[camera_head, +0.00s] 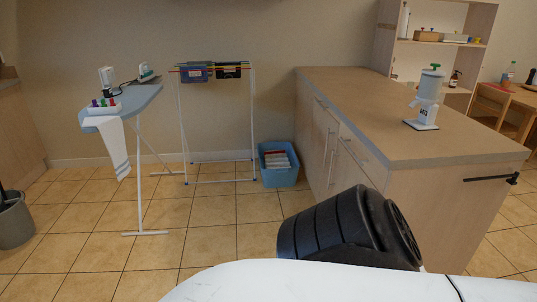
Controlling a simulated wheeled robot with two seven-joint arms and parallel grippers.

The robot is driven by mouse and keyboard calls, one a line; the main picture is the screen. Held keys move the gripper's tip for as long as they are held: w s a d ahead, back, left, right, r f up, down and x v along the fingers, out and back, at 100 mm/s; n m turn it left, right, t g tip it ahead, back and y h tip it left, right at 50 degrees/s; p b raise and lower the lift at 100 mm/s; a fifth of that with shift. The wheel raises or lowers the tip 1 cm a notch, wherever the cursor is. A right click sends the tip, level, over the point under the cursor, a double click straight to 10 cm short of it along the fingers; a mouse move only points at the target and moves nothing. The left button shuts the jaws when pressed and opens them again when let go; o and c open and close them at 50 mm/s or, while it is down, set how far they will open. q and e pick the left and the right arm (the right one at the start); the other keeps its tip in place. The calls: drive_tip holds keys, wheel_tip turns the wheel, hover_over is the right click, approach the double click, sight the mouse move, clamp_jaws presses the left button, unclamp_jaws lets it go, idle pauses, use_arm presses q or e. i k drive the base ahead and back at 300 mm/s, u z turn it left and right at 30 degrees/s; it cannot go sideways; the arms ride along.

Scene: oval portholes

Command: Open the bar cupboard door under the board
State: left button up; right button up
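The bar (440,205) stands at the right, with a light wooden body and a brown board (360,100) as its top. Its left face, seen at a steep angle, has drawer fronts under the board and cupboard doors (318,165) below them, with slim pale handles. The doors look shut. Neither of my grippers shows. A white and black part of my own arm (350,235) fills the bottom middle and hides the near lower part of the bar's left face.
An ironing board (135,104) with an iron stands at the left. A drying rack (220,160) and a blue bin (279,178) stand by the back wall. A white dispenser (427,98) is on the bar. A grey bucket (14,222) is far left. Tiled floor (215,215) is clear between.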

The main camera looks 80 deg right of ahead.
sight(324, 129)
drive_tip(key=z, duration=2.7)
drive_tip(key=i, duration=0.4)
drive_tip(key=u, duration=1.1)
drive_tip(key=i, duration=1.75)
drive_tip(key=z, duration=0.75)
drive_tip(key=i, duration=1.1)
drive_tip(key=z, duration=0.85)
